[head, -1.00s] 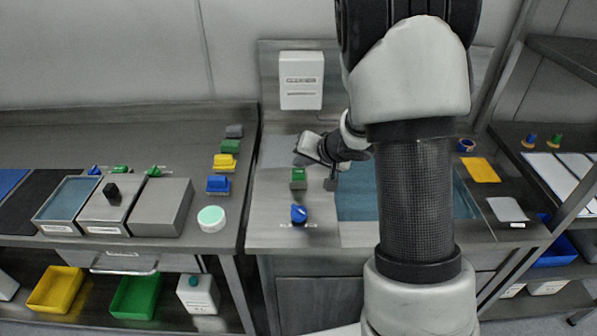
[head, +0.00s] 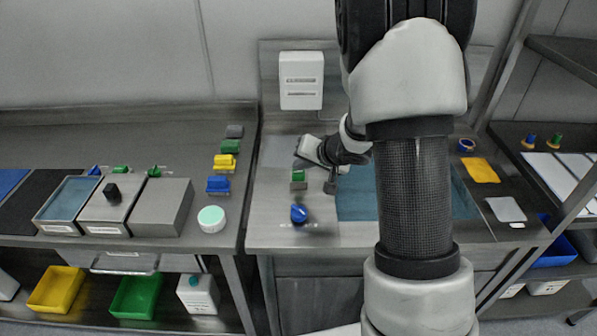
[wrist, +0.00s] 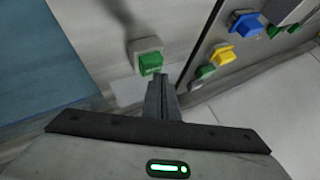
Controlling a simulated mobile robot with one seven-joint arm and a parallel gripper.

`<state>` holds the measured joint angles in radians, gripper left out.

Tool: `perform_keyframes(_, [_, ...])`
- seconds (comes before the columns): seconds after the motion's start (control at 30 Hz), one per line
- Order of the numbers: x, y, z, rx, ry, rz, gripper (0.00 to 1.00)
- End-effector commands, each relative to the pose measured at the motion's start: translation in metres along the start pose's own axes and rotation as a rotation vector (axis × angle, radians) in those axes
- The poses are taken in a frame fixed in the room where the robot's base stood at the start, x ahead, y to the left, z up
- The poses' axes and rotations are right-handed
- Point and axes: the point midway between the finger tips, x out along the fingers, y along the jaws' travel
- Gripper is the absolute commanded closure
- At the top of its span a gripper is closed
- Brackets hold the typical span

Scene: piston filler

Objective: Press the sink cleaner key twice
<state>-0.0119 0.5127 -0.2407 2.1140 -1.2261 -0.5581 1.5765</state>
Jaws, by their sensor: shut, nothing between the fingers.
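A green key (head: 298,176) on a small grey base sits on the sink unit's deck, left of the basin, below the white wall dispenser. I take it as the sink cleaner key; no label on it is readable. The green key (wrist: 151,64) also shows in the wrist view, just beyond my fingertips. My gripper (wrist: 162,80) is shut and empty, its tips very close to the key; I cannot tell whether they touch it. In the head view the gripper's pale body shows just behind the key, and its fingertips are hard to make out.
A blue knob (head: 299,213) stands in front of the key. A grey post (head: 331,183) rises right of it, beside the blue basin (head: 355,203). The white dispenser (head: 301,80) hangs on the back panel. Yellow (head: 224,161) and blue (head: 218,184) blocks stand on the left counter.

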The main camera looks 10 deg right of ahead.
Motion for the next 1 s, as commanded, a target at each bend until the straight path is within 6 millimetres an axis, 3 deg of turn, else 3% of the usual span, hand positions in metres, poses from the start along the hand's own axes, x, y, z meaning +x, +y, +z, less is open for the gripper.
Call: perform_keyframes(1.0, [0.0075, 0.0055, 0.0056, 0.001, -0.001, 0.000, 1.00])
